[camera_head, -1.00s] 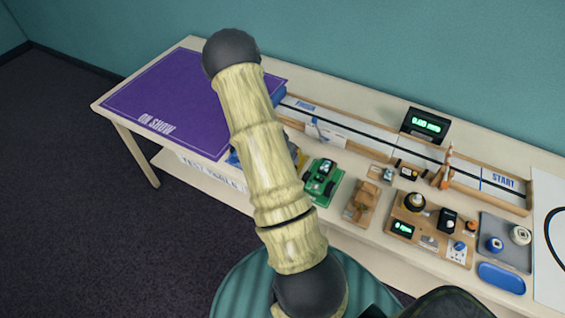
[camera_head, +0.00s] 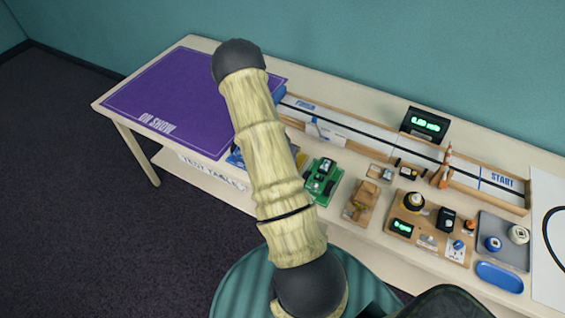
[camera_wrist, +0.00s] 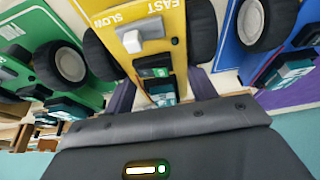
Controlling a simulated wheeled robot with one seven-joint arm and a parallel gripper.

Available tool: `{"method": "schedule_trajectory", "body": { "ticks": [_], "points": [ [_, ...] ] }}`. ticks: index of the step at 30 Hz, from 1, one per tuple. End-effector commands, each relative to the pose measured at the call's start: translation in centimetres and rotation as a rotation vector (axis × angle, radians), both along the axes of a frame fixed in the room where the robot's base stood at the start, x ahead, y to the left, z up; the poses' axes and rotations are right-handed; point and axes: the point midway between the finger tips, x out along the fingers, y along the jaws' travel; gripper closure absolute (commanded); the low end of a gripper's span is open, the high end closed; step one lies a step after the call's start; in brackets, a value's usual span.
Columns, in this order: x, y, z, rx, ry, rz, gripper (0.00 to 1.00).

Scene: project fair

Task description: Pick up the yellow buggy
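The yellow buggy (camera_wrist: 150,55) fills the upper middle of the wrist view, with dark wheels on both sides, a "FAST SLOW" marking, and a pale block and green part on top. My gripper (camera_wrist: 161,78) shows there with dark fingers spread to either side of the buggy's body. Whether they touch it I cannot tell; their tips are partly hidden. In the head view my arm hides the gripper and nearly all of the yellow buggy.
A green buggy (camera_head: 322,181) stands close on one side; it is at left in the wrist view (camera_wrist: 30,55). A blue buggy (camera_head: 234,157) is close on the other side. A purple "ON SHOW" mat (camera_head: 165,105) is bare at the table's left. The track (camera_head: 350,135) runs behind.

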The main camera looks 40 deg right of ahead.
Motion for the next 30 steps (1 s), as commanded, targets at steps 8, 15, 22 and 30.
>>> {"method": "schedule_trajectory", "body": {
  "ticks": [8,15,22,30],
  "points": [
    [0.0,0.0,0.1,-0.001,-0.001,0.000,0.60],
    [0.1,0.0,0.8,-0.002,-0.003,0.000,0.60],
    [0.2,0.0,4.1,-0.002,-0.005,0.002,0.60],
    [0.1,0.0,8.7,-0.003,-0.004,0.001,0.60]
  ]
}}
